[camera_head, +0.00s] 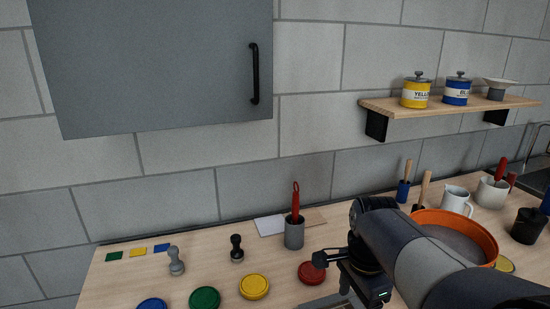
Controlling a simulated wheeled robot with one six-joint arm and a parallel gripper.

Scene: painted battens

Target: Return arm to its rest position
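My arm (412,248) reaches in from the lower right over the wooden worktop (125,285). My gripper (347,277) is at its end, low over the front of the worktop, just right of a red round lid or pad (311,272). The dark gripper parts overlap the red disc's edge in the picture; I cannot tell whether they touch. I see nothing clearly held, and the gap between the fingers is not clear. A flat grey object (333,301) shows partly below the gripper.
Blue (152,304), green (205,298) and yellow (254,286) discs line the front. Two stampers (176,262) (237,249) and a grey cup (294,234) with a red tool stand behind. An orange bowl (484,228) is beside my arm. A shelf (440,107) and a cabinet (150,65) are above.

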